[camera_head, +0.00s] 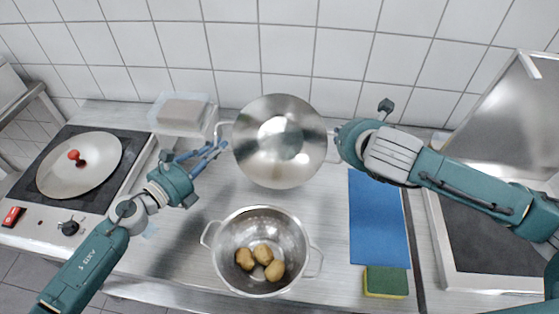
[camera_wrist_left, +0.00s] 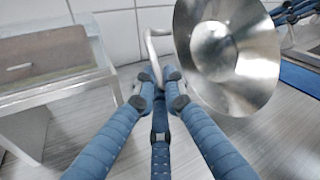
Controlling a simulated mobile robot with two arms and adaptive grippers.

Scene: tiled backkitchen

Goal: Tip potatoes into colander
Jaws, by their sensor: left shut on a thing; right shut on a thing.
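A steel colander (camera_head: 228,235) with two side handles stands upright on the counter, with three potatoes (camera_head: 262,254) in it. Behind it, a shiny steel pot (camera_head: 258,115) is held up and tilted, its inside facing the head camera; I see no potatoes in it. My left gripper (camera_head: 220,146) is shut on the pot's left handle; the left wrist view shows the fingers (camera_wrist_left: 160,80) closed at the handle (camera_wrist_left: 150,48) beside the pot (camera_wrist_left: 225,50). My right gripper (camera_head: 334,142) is shut on the pot's right handle, mostly hidden by the gripper.
A hob with a red-knobbed lid (camera_head: 85,165) is at left. A lidded clear container (camera_head: 182,115) stands behind my left gripper. A tiled wall closes the back.

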